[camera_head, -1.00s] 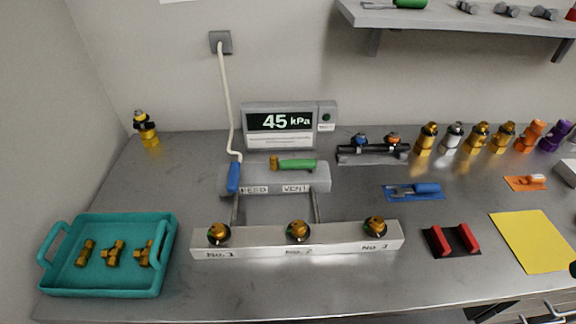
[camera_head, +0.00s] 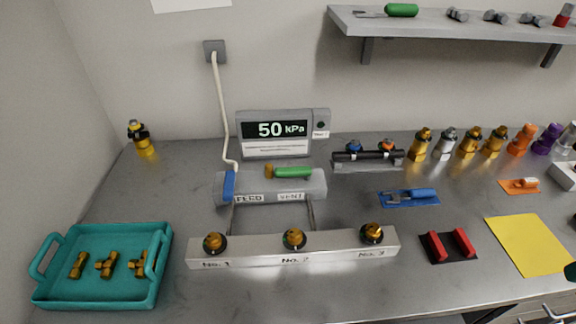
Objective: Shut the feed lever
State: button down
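The blue feed lever (camera_head: 229,186) is on the left end of a grey valve block (camera_head: 256,182), above the label FEED. Its handle points toward the front edge of the bench. The green vent lever (camera_head: 293,172) on the same block lies crosswise, pointing right, above the label VENT. A pressure display (camera_head: 283,129) behind the block reads 50 kPa.
A white rail (camera_head: 335,248) with three brass fittings stands before the block. A teal tray (camera_head: 155,291) with three brass pieces is at left. A white hose (camera_head: 222,105) rises behind the block. Several fittings, a yellow sheet (camera_head: 527,245) and red jaws (camera_head: 464,241) are at right.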

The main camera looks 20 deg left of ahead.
aim_at(229, 179)
jog(key=u, duration=1.45)
